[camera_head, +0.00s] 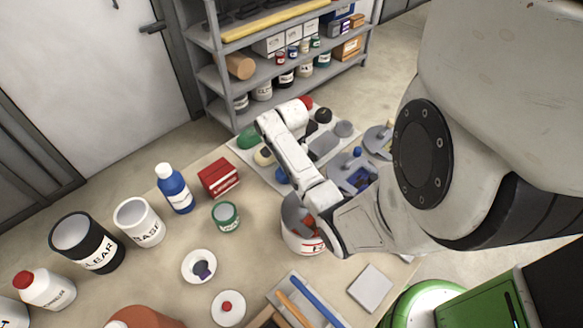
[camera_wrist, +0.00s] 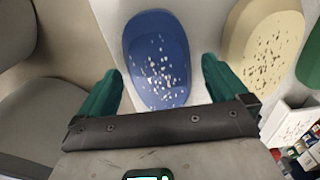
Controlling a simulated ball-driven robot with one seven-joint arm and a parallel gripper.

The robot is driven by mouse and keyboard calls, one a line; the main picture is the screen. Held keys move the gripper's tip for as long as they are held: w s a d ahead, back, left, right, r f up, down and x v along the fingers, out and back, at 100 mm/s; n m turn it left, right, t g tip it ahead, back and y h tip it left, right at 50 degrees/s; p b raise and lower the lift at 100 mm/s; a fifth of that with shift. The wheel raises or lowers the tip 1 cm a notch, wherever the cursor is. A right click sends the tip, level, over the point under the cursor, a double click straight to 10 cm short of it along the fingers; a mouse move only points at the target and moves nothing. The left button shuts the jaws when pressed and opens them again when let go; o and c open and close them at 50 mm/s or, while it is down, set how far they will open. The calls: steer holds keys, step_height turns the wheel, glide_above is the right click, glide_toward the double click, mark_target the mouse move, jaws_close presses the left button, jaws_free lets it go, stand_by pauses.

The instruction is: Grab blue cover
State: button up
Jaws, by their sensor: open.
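My gripper (camera_wrist: 161,88) is open, with one green finger on each side of the cover's near end. I cannot tell whether either finger touches it. In the head view a small part of the blue cover (camera_head: 281,175) shows beside my arm, on the light board. My arm hides the rest, and my fingers are not clear there.
Grey shapes stand at left. The table also holds a red box (camera_head: 219,178), a blue bottle (camera_head: 174,190) and a white bucket (camera_head: 302,238) below my arm.

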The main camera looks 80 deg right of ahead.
steer(key=shift+f, duration=0.35)
steer(key=shift+c, duration=0.2)
steer(key=c, duration=1.1)
